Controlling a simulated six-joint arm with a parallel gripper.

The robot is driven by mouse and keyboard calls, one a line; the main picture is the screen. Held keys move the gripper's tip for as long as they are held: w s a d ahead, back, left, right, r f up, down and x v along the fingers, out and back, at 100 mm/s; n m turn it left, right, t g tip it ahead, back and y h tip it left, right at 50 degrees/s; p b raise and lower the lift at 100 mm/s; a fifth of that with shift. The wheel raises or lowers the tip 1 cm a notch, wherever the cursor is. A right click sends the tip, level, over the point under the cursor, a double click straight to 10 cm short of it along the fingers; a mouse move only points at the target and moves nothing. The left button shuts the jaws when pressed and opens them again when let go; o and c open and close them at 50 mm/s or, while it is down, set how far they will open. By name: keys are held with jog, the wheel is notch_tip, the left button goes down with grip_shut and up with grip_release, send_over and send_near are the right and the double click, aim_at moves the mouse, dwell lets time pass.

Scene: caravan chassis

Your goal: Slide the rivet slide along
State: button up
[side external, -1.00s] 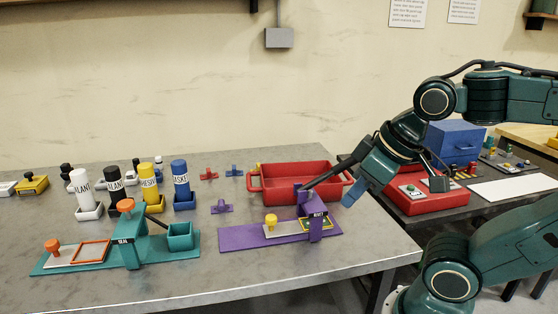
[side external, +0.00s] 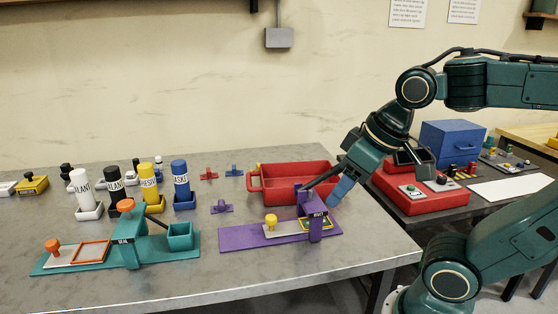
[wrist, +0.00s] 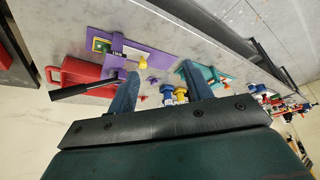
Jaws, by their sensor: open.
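The rivet slide is a grey plate (side external: 287,229) with a yellow knob (side external: 271,221) at its left end, lying on a purple base (side external: 236,240). Its right end runs to a purple rivet press (side external: 315,228) with a raised black lever. The knob also shows in the wrist view (wrist: 143,63), ahead of the fingers. My gripper (side external: 338,196) is open and empty, up and right of the press, apart from the knob. In the wrist view my two blue fingers (wrist: 160,72) are spread.
A red tray (side external: 290,168) stands behind the press. A teal seal station (side external: 130,250) lies to the left, with several labelled bottles behind it. Small red, blue and purple pieces lie mid-table. The table front around the purple base is clear.

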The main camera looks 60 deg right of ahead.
jog(key=w+d+m+g, duration=0.3)
jog(key=w+d, duration=0.1)
jog(key=w, duration=0.8)
jog(key=m+g, duration=0.2)
jog(key=m, duration=0.1)
send_over(270, 217)
notch_tip(270, 217, down, 6)
jog(key=shift+d+f, duration=0.15)
jog(key=shift+f, duration=0.1)
jog(key=shift+s+f, duration=0.1)
jog(key=shift+f, duration=6.8)
grip_shut()
